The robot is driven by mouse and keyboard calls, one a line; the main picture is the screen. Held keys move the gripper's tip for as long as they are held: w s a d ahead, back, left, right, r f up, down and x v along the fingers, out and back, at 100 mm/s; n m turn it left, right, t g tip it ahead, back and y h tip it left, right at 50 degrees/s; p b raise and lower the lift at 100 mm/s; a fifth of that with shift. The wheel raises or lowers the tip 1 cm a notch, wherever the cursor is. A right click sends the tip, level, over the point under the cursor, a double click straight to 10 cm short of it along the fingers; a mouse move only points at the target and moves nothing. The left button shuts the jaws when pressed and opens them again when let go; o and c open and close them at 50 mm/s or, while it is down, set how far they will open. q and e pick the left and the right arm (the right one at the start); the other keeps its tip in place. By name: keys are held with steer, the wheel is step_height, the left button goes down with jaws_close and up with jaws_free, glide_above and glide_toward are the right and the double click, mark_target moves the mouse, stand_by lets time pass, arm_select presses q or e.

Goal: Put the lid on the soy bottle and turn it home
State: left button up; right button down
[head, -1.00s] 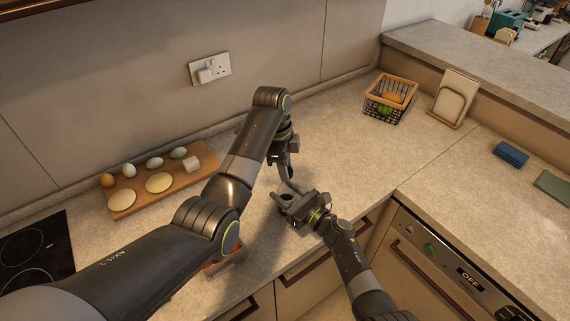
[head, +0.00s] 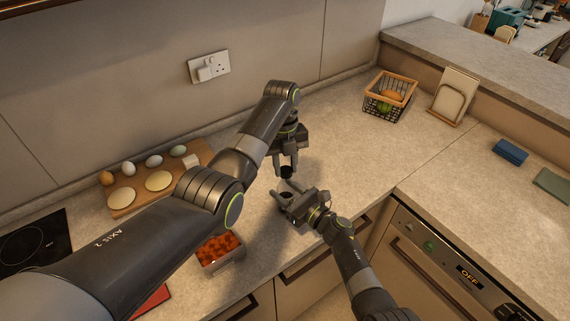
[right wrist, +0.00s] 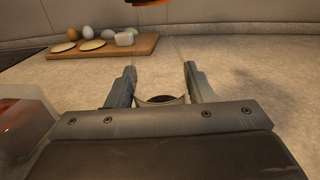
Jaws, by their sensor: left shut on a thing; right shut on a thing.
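My left gripper (head: 286,166) is shut on the dark lid (head: 287,173), holding it above and a little behind the bottle in the head view. My right gripper (head: 285,194) is shut on the soy bottle (head: 286,196), low over the counter. In the right wrist view the bottle's round dark open mouth (right wrist: 162,99) shows between the two fingers (right wrist: 160,82). The lid and bottle are apart. The bottle's body is mostly hidden by the right gripper. A dark piece with an orange underside (right wrist: 122,11) at the top of that view is probably the lid.
A wooden board (head: 122,199) with eggs and pale rounds lies at the back left. A tub of red pieces (head: 220,252) stands near the front edge. A wire basket (head: 389,98) stands at the back right.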

arm_select(q)
steer(key=m, duration=0.4)
steer(key=shift+y, duration=0.4)
steer(key=o, duration=0.9)
steer(key=shift+o, duration=0.2)
steer(key=shift+r, duration=2.3)
steer(key=shift+c, duration=0.4)
